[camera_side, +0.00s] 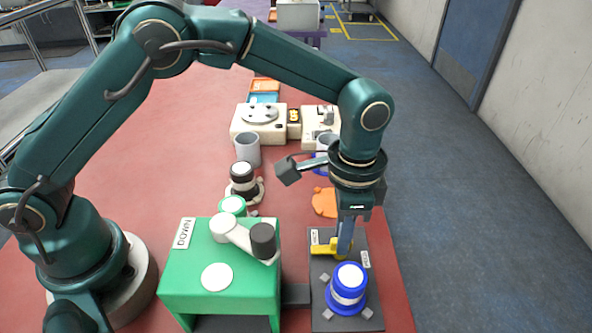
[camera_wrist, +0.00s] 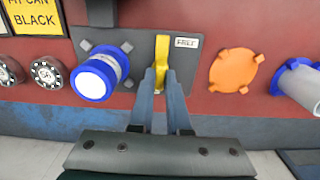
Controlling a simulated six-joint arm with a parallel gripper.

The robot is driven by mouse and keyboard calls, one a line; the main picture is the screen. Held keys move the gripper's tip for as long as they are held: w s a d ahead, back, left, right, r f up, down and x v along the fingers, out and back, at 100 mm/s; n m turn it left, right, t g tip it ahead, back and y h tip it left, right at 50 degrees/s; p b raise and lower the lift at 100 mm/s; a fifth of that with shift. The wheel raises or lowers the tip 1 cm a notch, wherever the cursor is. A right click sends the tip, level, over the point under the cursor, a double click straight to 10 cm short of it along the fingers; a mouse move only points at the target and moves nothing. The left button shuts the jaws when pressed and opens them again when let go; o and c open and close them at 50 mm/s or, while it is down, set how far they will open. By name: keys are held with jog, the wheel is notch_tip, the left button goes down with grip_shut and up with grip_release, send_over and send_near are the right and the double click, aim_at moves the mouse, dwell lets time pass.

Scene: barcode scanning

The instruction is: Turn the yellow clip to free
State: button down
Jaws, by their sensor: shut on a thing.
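The yellow clip (camera_side: 323,250) sits on a dark plate (camera_side: 320,320), behind a blue cup-like holder with a white top (camera_side: 348,284). My gripper (camera_side: 345,246) is down at the clip. In the wrist view, the clip (camera_wrist: 161,62) stands upright in the picture between the fingertips of my gripper (camera_wrist: 162,80), which are shut on it. A label reading FREE (camera_wrist: 186,42) lies just right of the clip. In the side view, two small labels lie on the plate, one beyond the clip (camera_side: 314,237) and one to its right (camera_side: 365,259); their words are too small to read.
A green stand (camera_side: 225,290) with a white arm and dark cylinder stands left of the plate. An orange disc (camera_side: 325,203) lies just beyond the plate, also in the wrist view (camera_wrist: 235,70). Grey cups and white machines (camera_side: 258,125) stand farther back. The table's right edge is close.

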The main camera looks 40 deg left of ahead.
jog(key=c, duration=0.9)
grip_release()
jog(key=shift+r, duration=2.6)
jog(key=shift+w, duration=0.1)
